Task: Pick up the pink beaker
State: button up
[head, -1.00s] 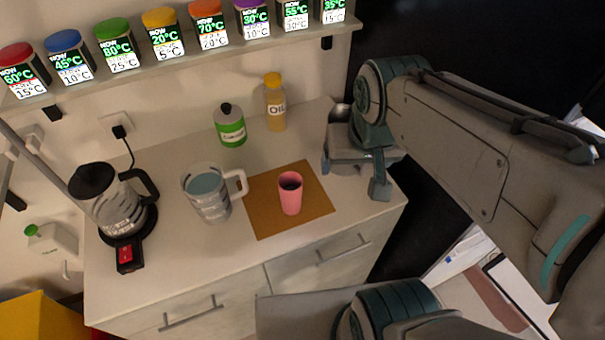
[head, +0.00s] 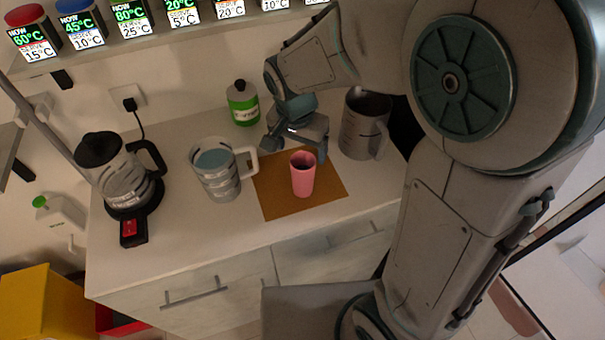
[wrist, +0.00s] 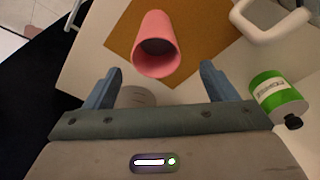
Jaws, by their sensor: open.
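The pink beaker (head: 302,174) stands upright on a brown mat (head: 273,206) on the counter, with dark contents inside. My gripper (head: 294,151) is just behind the beaker in the head view, its fingers pointing down toward the mat. In the wrist view the beaker (wrist: 157,45) shows ahead of and between the two blue-grey fingers of my open gripper (wrist: 160,88). The fingers are apart from each other, and nothing is held between them.
A grey measuring jug with a white handle (head: 219,178) stands left of the mat. A metal jug (head: 364,126) stands right of my gripper. A green bottle (head: 243,104) is behind. A kettle (head: 125,183) stands far left. The counter front is clear.

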aim_at(303, 167)
notch_tip(303, 167, down, 3)
jog(key=shift+w+d+r, duration=0.1)
jog(key=shift+w+r, duration=0.05)
jog(key=shift+r, duration=0.05)
jog(key=f+p, duration=0.1)
jog(key=f, duration=0.3)
jog(key=shift+d, duration=0.2)
jog(key=shift+f, duration=0.6)
jog(key=shift+c, duration=0.3)
jog(key=c, duration=1.1)
jog(key=shift+r, duration=0.2)
